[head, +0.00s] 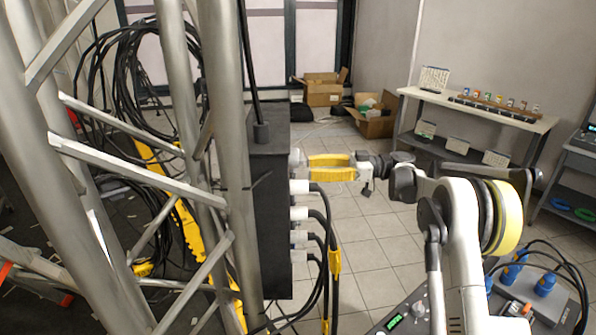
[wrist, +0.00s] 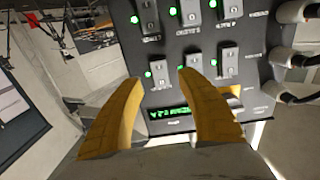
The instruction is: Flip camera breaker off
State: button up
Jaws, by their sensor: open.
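A tall black breaker box (head: 268,190) stands upright beside the metal truss in the head view. Its panel (wrist: 262,50) fills the upper right of the wrist view, with two rows of switches showing, each beside a lit green light. Labels are too blurred to read, so I cannot tell which is the camera breaker. My gripper (head: 310,168), with yellow fingers, is level with the upper part of the box, close to its right side. In the wrist view my gripper (wrist: 161,78) is open and empty, its fingertips by the lower-left switches (wrist: 155,72); contact is unclear.
White plugs (head: 299,213) with black cables stick out of the box below my gripper. Metal truss tubes (head: 228,120) stand close on the left, hung with coiled cables (head: 130,70). A workbench (head: 480,108) and cardboard boxes (head: 322,92) stand behind. Tiled floor between is clear.

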jog(key=a, duration=0.4)
jog(key=shift+a, duration=0.15)
grip_shut()
